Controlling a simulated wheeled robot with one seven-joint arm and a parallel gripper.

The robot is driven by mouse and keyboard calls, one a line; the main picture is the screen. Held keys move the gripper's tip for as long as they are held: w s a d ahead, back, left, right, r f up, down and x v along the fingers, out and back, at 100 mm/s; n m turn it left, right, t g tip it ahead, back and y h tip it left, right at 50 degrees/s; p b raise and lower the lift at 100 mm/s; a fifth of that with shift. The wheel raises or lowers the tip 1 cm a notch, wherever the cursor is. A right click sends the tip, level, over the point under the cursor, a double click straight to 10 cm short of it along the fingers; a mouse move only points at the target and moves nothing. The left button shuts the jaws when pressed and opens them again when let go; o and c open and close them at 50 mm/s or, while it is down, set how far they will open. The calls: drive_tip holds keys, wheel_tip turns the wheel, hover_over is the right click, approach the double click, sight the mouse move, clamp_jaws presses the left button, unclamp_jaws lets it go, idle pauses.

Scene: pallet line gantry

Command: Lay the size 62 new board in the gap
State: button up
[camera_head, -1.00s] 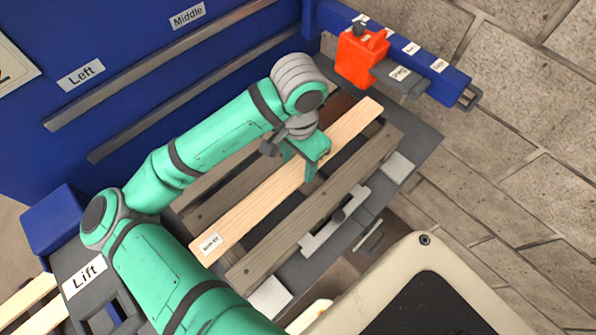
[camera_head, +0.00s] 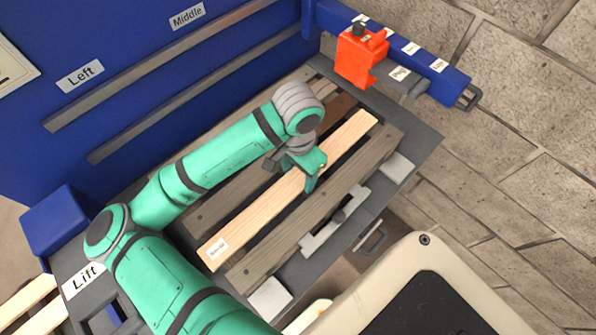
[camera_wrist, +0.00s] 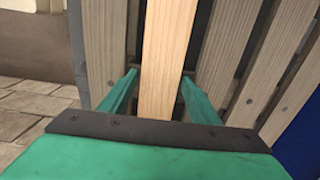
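The new board (camera_head: 255,220) is pale, clean wood with a small white label near its lower-left end; the print is too small to read surely. In the wrist view, the gripper's green fingers (camera_wrist: 160,80) stand on both sides of the new board (camera_wrist: 166,50). The board runs parallel to the old pallet boards, between the grey front board (camera_head: 300,220) and the boards behind. A dark strip of gap (camera_wrist: 205,40) shows beside it. I cannot tell whether it touches the supports below.
A blue wall or gantry panel (camera_head: 130,100) stands behind the pallet. A grey latch plate (camera_head: 335,222) lies along the pallet's front side. Brick paving at right is clear.

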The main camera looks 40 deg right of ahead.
sight(298, 178)
wheel_tip(298, 178, up, 12)
drive_tip(key=shift+r, duration=0.2)
idle(0.6)
idle(0.3)
